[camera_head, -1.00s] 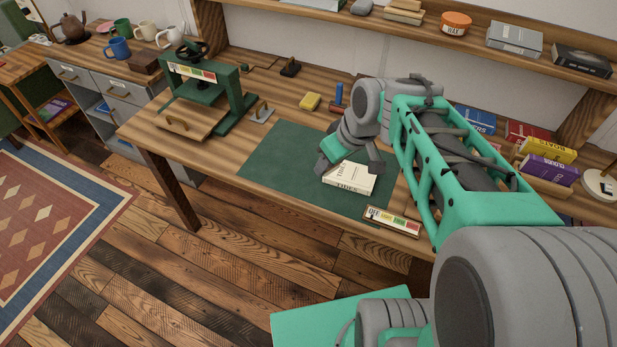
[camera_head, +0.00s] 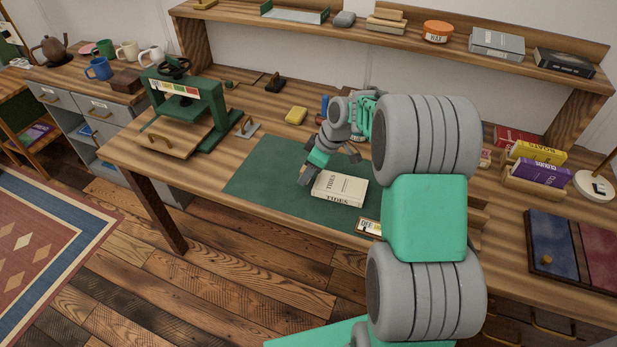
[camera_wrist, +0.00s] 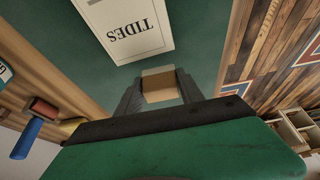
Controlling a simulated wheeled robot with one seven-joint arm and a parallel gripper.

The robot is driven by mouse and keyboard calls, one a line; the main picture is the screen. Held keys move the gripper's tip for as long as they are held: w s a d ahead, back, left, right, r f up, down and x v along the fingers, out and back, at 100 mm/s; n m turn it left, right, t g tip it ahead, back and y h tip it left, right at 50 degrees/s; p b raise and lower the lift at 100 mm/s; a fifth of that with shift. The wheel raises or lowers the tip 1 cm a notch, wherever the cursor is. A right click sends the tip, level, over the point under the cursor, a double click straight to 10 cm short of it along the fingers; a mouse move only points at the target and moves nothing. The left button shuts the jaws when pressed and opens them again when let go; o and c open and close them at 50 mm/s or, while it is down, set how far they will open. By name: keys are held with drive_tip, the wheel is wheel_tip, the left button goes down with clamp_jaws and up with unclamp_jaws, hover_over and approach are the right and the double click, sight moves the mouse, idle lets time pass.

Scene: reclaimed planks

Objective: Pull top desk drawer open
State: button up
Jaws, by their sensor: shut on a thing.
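The desk (camera_head: 290,222) has dark drawer fronts with brass handles at the lower right of the head view; the upper drawer (camera_head: 506,309) looks shut, and its front is partly cut off by the frame and my arm. My gripper (camera_head: 330,166) is over the green mat beside the white TIDES book (camera_head: 340,188), well to the left of the drawers. In the wrist view my gripper (camera_wrist: 160,88) is shut on a small tan block (camera_wrist: 160,84). The block is hidden in the head view.
A green press (camera_head: 185,115) stands at the desk's left. A blue and red panel (camera_head: 565,262) lies at the right, near purple and yellow books (camera_head: 540,170). A shelf (camera_head: 400,60) runs along the back. Open plank floor (camera_head: 230,285) lies in front.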

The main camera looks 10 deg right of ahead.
drive_tip(key=shift+f, duration=1.5)
drive_tip(key=shift+f, duration=0.25)
drive_tip(key=o, duration=1.2)
drive_tip(key=shift+r, duration=0.1)
